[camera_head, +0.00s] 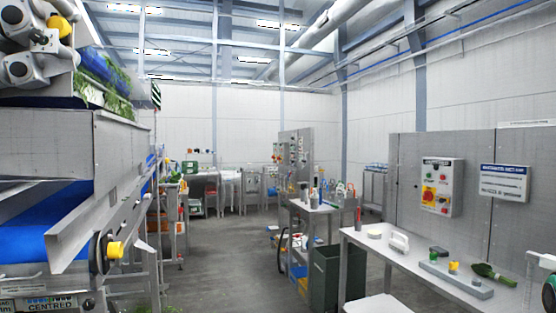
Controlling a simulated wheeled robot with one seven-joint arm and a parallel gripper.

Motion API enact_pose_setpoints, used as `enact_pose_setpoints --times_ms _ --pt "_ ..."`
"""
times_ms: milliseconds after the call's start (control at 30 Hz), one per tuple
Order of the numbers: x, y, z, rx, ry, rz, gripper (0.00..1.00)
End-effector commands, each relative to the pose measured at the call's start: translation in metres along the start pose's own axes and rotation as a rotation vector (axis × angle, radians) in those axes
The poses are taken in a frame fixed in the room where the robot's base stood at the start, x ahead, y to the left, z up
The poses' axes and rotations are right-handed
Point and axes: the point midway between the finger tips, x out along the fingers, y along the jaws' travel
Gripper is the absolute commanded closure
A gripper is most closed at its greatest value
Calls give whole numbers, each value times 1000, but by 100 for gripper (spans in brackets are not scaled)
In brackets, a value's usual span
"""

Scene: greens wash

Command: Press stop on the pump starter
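A light grey control box (442,187) is mounted on the grey wall panel at the right, above a bench. It has a red control on a yellow plate, other small buttons and a dark label strip along its top. The label is too small to read, so I cannot tell for sure that this is the pump starter. Another panel with several small coloured controls (295,150) stands far back near the middle; its details are too small to tell.
A bench (365,245) holding a white-handled tool (399,241) and a green brush (494,273) stands below the box. A dark bin (326,275) and a tool cart (312,208) stand beside it. A conveyor (50,225) fills the left. The middle floor (225,265) is clear.

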Motion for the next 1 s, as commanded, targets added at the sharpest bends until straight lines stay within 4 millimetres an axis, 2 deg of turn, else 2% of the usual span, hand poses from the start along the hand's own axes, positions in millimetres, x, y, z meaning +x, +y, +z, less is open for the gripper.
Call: enact_pose_setpoints --times_ms 167,200,300,333,1000 --pt "0 0 0 0 0 0 69" --pt "0 0 0 0 0 0 71" --pt "0 0 0 0 0 0 95" --pt "0 0 0 0 0 0 100" --pt "0 0 0 0 0 0 100"
